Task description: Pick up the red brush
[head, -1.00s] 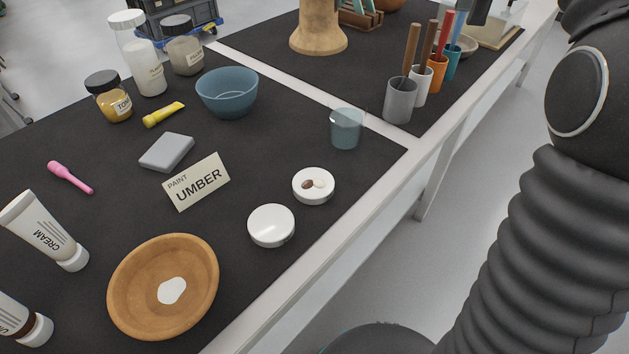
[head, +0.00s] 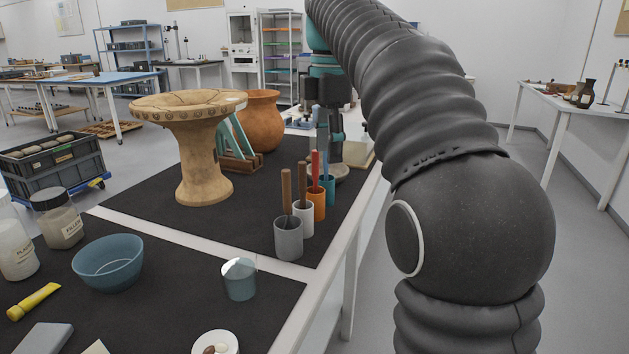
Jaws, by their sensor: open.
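The red brush (head: 315,165) stands upright, handle up, in an orange cup (head: 317,205) near the right edge of the far table. Its lower end is hidden inside the cup. My gripper (head: 332,148) is dark, open and points down just behind the cups, close to the red brush and a blue-teal handle (head: 324,155). It appears empty and apart from the red brush, though the overlap makes the exact gap hard to tell.
Neighbouring cups crowd the brush: grey (head: 288,240) and white (head: 303,218) with brown handles, and teal (head: 328,190). A wooden pedestal (head: 200,155) and terracotta pot (head: 260,122) stand left. A clear bluish beaker (head: 240,280) is nearer. The black mat's middle is free.

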